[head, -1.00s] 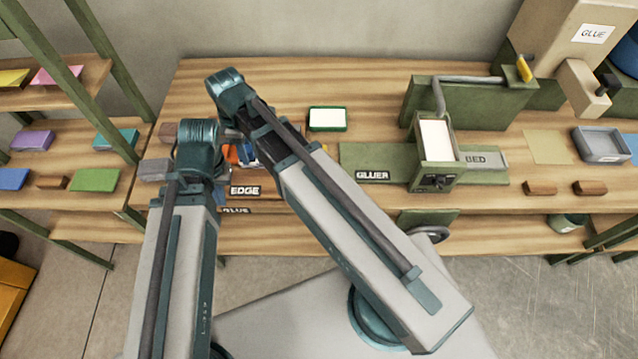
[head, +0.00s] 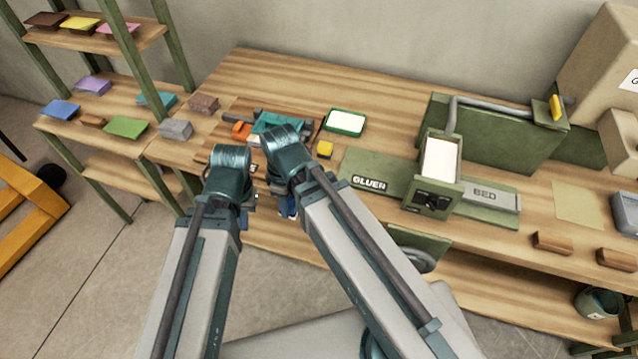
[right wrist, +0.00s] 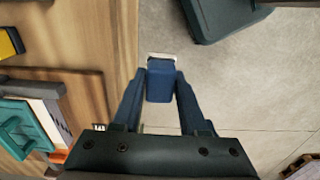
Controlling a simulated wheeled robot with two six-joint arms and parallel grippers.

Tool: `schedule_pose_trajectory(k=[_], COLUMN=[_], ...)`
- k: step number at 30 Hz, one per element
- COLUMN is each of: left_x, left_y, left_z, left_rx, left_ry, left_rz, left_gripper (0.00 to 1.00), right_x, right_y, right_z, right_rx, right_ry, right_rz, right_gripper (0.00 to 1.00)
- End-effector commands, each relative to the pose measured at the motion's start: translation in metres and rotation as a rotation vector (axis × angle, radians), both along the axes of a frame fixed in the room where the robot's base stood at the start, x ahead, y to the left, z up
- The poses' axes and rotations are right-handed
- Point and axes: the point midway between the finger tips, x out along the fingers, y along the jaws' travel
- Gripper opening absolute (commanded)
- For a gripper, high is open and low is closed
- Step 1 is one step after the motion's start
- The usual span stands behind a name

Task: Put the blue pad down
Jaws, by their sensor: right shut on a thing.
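In the right wrist view, my right gripper (right wrist: 161,76) is shut on a small dark blue piece, the blue pad (right wrist: 160,86), with a pale strip at its far end. It is held in the air past the table's front edge, over the grey floor. In the head view a bit of blue (head: 287,207) shows below my right arm's teal joint. My right gripper is mostly hidden there. My left arm's joint stands just left of it, and its fingers are hidden, so their state cannot be seen.
A teal fixture (head: 275,122) sits on the wooden table beside a yellow block (head: 324,150) and a green-rimmed tray (head: 345,122). The gluer (head: 370,170) stands to the right. Shelves at left hold coloured pads, including another blue one (head: 60,110).

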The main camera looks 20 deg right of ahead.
Motion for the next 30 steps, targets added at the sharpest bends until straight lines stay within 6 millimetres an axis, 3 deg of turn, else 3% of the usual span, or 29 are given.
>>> schedule_pose_trajectory(k=[5, 18, 30], left_x=[0.0, 0.0, 0.0], left_y=[0.0, 0.0, 0.0], left_z=[-0.003, -0.013, -0.014], left_rx=[0.0, 0.0, 0.0], left_ry=[0.0, 0.0, 0.0], left_rz=[0.0, 0.0, 0.0], left_gripper=[0.0, 0.0, 0.0], right_x=[0.022, 0.099, 0.112], right_y=[-0.016, -0.085, -0.098], right_z=[-0.003, -0.013, -0.014], right_rx=[0.0, 0.0, 0.0], right_ry=[0.0, 0.0, 0.0], right_rz=[-0.005, -0.002, 0.001], right_gripper=[0.0, 0.0, 0.0])
